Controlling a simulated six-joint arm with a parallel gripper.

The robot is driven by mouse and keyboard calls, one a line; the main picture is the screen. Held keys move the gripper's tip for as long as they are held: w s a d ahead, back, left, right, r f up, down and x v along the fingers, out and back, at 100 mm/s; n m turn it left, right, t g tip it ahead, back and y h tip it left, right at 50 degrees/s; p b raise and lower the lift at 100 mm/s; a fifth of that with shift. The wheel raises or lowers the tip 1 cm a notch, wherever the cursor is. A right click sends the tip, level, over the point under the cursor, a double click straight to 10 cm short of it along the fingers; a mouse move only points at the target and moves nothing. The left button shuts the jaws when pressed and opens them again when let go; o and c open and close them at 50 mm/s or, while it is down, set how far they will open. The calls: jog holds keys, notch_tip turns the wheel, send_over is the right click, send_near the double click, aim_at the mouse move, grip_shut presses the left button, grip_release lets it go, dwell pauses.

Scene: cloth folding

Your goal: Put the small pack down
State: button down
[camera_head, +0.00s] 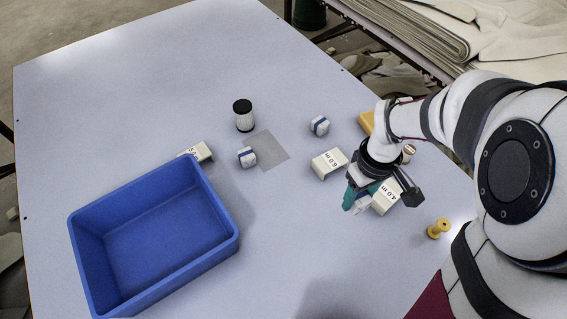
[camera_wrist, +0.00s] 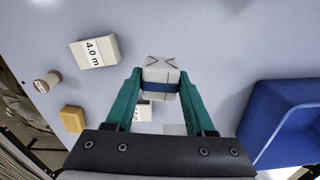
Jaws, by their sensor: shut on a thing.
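My gripper (camera_head: 357,201) has teal fingers and hangs over the right side of the table in the head view. It is shut on a small white pack with a dark blue band (camera_wrist: 160,76), which sits between the fingertips in the wrist view. In the head view the held pack (camera_head: 362,207) is small and partly hidden by the fingers. Whether it touches the table is hard to tell. Two similar banded packs lie on the table, one (camera_head: 247,157) at the edge of a grey square (camera_head: 270,150) and one (camera_head: 319,126) farther right.
A blue bin (camera_head: 229,222) stands at the left. White labelled boxes include "6.0 m" (camera_head: 328,164) and "4.0 m" (camera_head: 388,196) near my gripper. A black-capped jar (camera_head: 243,115) stands behind the grey square; a yellow spool (camera_head: 438,228) is at the right. The front middle is clear.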

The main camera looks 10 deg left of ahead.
jog(key=r, duration=0.4)
jog(key=shift+w+a+r, duration=0.1)
jog(key=shift+a+r, duration=0.1)
jog(key=shift+a, duration=0.05)
jog(key=w+a+n, duration=0.2)
jog(key=a+n, duration=0.2)
jog(key=a, duration=0.3)
jog(key=n, duration=1.5)
send_over(167, 243)
jog(key=shift+n, duration=0.3)
notch_tip(167, 243, down, 15)
jog(key=shift+d+f, duration=0.1)
jog(key=shift+f, duration=0.25)
jog(key=shift+c, duration=1.3)
grip_release()
